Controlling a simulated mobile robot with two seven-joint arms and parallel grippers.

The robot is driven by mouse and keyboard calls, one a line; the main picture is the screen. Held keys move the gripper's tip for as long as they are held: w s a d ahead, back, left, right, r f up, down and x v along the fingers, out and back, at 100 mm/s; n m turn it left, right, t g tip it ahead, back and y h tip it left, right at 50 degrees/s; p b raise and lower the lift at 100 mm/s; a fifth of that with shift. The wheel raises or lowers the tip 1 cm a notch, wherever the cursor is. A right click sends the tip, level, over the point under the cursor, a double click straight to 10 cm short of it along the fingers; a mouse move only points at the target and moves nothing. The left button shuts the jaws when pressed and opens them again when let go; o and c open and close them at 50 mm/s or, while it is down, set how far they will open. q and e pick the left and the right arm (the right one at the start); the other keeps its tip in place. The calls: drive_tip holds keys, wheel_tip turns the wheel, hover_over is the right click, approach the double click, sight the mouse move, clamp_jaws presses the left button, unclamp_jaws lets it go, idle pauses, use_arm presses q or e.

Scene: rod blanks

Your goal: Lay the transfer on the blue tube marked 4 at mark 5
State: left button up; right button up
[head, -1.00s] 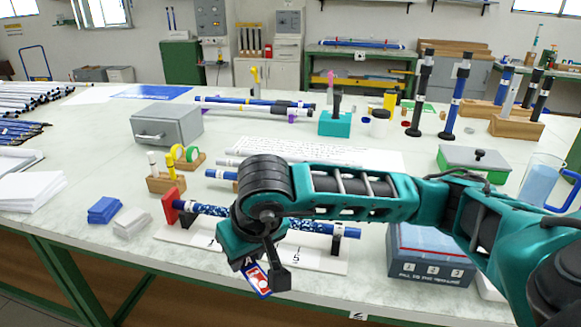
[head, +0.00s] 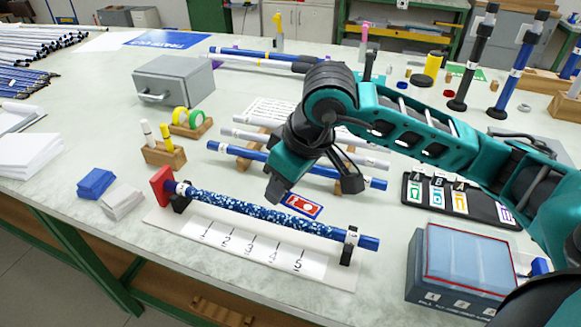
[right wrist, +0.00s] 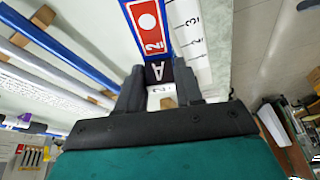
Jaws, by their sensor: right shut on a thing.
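The blue tube (head: 265,215) has a white speckled pattern and lies across two black stands, against a red block (head: 162,187). My right gripper (head: 287,193) is shut on the transfer (head: 303,206), a red and blue strip with a white disc, just behind or above the tube. In the right wrist view the transfer (right wrist: 149,25) extends from a black tab marked A between the fingers (right wrist: 158,88). My left gripper is not in view.
A plain blue tube (head: 250,157) lies on wooden supports behind. A black holder (head: 480,207) with lettered cards and a blue box (head: 455,290) of clear liquid stand at right. Blue and white pads (head: 96,183) lie at left.

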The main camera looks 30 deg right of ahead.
sight(291, 196)
drive_tip(key=shift+s+d+r+n+y, duration=0.1)
drive_tip(key=shift+d+r+n+y, duration=0.1)
drive_tip(key=shift+r+n, duration=0.25)
drive_tip(key=shift+s+d+r+n+y, duration=0.1)
drive_tip(key=shift+d+r+n+y, duration=0.1)
drive_tip(key=shift+n, duration=0.75)
wheel_tip(291, 196, down, 2)
drive_tip(key=shift+b, duration=0.6)
drive_tip(key=shift+f+b, duration=0.4)
drive_tip(key=shift+f, duration=0.4)
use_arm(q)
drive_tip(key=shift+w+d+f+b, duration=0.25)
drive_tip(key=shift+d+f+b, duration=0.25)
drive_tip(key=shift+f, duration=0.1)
use_arm(e)
drive_tip(key=shift+f, duration=0.9)
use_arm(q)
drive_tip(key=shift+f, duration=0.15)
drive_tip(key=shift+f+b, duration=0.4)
